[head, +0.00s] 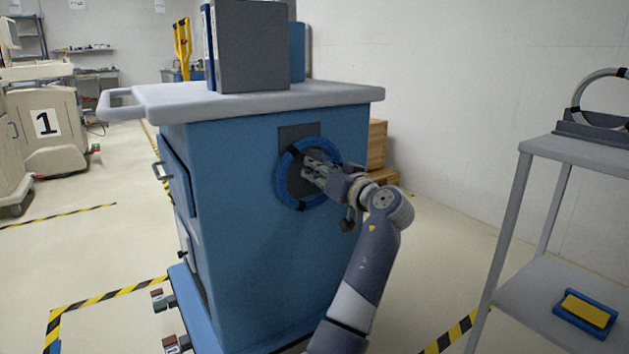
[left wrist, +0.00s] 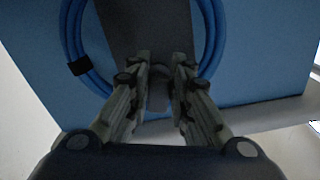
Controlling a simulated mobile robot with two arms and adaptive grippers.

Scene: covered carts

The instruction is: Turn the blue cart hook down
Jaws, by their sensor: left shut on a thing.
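The blue cart (head: 250,240) stands in front of me with a grey top (head: 270,97). A dark grey plate (head: 299,131) is on its side panel; it also shows in the left wrist view (left wrist: 150,25). A coiled blue cable (head: 287,187) with black ties hangs in a ring at the plate. The cart hook, a small grey piece (left wrist: 158,90), is between my left fingertips in the left wrist view. My left gripper (head: 310,168) is shut on the hook, in front of the ring's middle. The fingers hide much of the hook, so its angle is unclear. My right gripper is not in view.
Grey and blue boxes (head: 250,45) stand on the cart top. A grey shelf (head: 575,150) at the right holds a ring-shaped thing (head: 600,95) and a blue-yellow item (head: 587,312). A beige cart marked 1 (head: 50,125) stands at the left. Floor between is free.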

